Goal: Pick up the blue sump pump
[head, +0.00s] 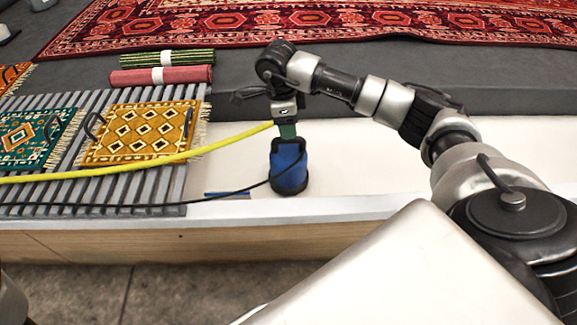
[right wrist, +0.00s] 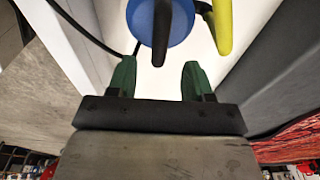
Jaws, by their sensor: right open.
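The blue sump pump (head: 289,170) stands upright on the white surface near its front edge, with a black base and a black handle on top. My right gripper (head: 287,130) is directly above it, pointing down. In the right wrist view the green fingers of my right gripper (right wrist: 158,70) are spread apart with nothing gripped. The pump's blue body (right wrist: 181,28) is just beyond them there, and its dark handle (right wrist: 160,35) lines up with the gap. Whether a finger touches the handle is hard to tell. My left gripper is out of view.
A yellow hose (head: 130,170) and a thin black cable (head: 150,204) run left from the pump. A grey slatted rack (head: 150,197) holds small rugs, including a yellow one (head: 141,133). Rolled rugs (head: 160,75) lie behind. White surface right of the pump is clear.

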